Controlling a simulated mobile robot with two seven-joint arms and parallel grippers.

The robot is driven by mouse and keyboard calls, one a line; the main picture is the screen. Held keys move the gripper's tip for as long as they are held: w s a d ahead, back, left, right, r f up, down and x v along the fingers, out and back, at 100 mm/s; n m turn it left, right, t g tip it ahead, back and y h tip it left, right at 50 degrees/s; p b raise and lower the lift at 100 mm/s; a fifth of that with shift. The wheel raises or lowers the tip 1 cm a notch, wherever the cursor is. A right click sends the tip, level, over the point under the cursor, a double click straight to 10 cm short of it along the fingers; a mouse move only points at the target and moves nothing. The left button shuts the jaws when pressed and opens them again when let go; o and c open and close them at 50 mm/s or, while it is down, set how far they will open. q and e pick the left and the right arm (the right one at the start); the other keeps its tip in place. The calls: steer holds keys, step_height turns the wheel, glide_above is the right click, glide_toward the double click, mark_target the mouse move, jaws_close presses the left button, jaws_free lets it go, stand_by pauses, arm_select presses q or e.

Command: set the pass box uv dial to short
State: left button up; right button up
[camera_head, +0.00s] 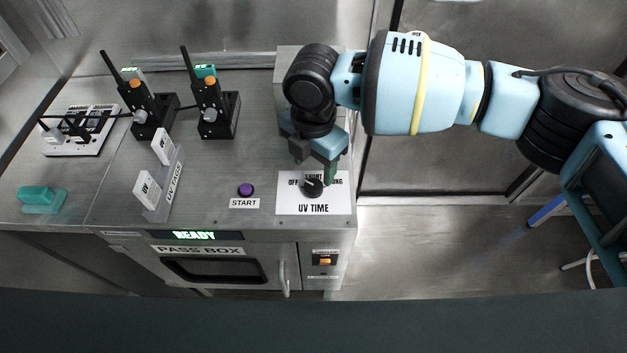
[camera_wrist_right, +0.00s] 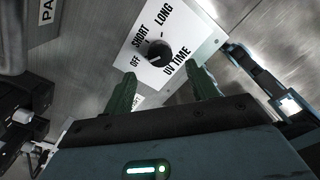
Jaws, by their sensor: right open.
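The UV time dial (camera_head: 312,187) is a black round knob on a white plate (camera_head: 286,206) on the pass box top. The plate reads OFF, SHORT and LONG; in the head view my gripper partly covers the lettering. In the right wrist view the dial (camera_wrist_right: 158,51) and all three words show clearly. I cannot tell for certain which word its pointer faces. My right gripper (camera_head: 315,168) is open and empty, above the dial's far side. In the right wrist view its green fingers (camera_wrist_right: 164,88) are spread, with the dial beyond the gap between them. My left gripper is not in view.
A purple start button (camera_head: 246,189) sits left of the plate. UV cards in a rack (camera_head: 166,190), two radios in chargers (camera_head: 210,112), a power strip (camera_head: 80,130) and a teal block (camera_head: 40,198) stand farther left. The pass box display (camera_head: 195,235) reads READY.

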mark_target(313, 185)
step_height(313, 185, down, 7)
steer(key=shift+r, duration=0.15)
stand_by(0.4)
steer(key=c, duration=1)
